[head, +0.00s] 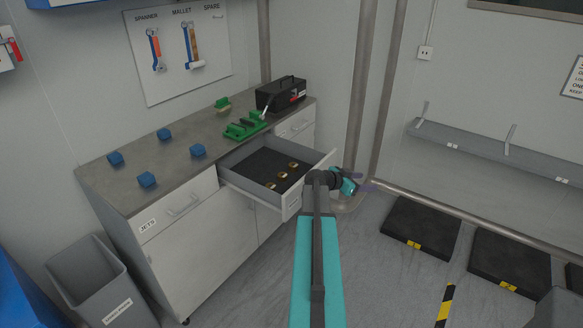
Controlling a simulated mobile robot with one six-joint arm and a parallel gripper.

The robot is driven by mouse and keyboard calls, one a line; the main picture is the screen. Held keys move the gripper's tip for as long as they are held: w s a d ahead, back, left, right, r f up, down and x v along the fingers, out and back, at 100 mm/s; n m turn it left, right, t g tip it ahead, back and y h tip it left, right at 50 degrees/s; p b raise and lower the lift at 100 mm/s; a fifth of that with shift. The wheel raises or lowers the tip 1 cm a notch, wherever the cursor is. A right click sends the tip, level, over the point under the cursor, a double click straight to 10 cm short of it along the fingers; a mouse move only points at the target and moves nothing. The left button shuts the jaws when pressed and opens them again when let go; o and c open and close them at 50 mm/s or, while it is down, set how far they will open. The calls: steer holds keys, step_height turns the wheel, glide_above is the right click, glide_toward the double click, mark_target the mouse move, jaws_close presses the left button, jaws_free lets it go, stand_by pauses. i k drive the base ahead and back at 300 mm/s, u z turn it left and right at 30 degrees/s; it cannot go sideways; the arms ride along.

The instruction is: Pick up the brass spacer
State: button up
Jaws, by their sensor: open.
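Several small brass-coloured pieces lie in the open drawer (241,188) of the workbench, on its dark lining; the brass spacer (283,176) appears to be among them, but they are too small to tell apart. One lies nearer the back at the right, another toward the front at the left. My gripper (368,187) is to the right of the drawer, outside it and apart from the pieces. Its jaws are open and empty, pointing right. My arm hides part of the drawer's right front corner.
The bench top (185,160) holds several blue blocks (147,180), a green fixture (245,127) and a black toolbox (281,94). A grey bin (98,285) stands at the left. Vertical pipes (358,100) rise behind my gripper. Black mats (420,228) lie on the floor at right.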

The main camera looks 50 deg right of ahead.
mark_target(293, 166)
steer(key=i, duration=1.4)
